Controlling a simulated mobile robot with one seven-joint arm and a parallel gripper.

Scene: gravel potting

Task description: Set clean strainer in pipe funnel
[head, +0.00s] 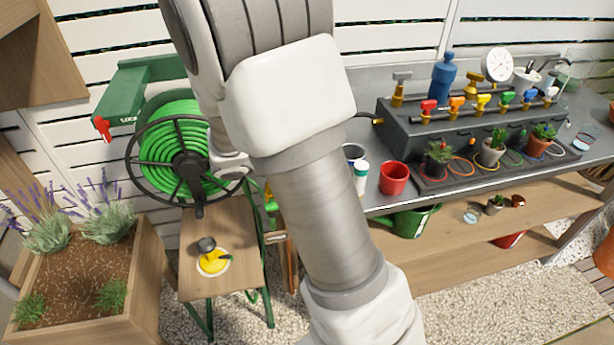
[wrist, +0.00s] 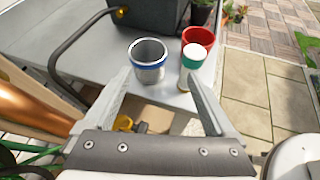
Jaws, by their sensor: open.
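My gripper (wrist: 158,80) is open and empty in the wrist view. A metal cup with a blue band (wrist: 149,60) stands upright on the grey bench, just beyond and between the fingertips, with a visible gap to them. A white-topped cylinder with a green band (wrist: 191,57) stands close to its right, near the right finger. I cannot tell from these frames which piece is the clean strainer. I cannot clearly make out the pipe funnel; a copper-coloured pipe-like surface (wrist: 35,105) shows at the left. In the head view my arm hides the gripper.
A red pot (head: 394,178) stands behind the cylinder, also in the wrist view (wrist: 200,38). A tap manifold (head: 470,110) and small potted plants fill the bench's right side. A green hose reel (head: 172,138) and a wooden stool (head: 226,219) with a yellow item stand left.

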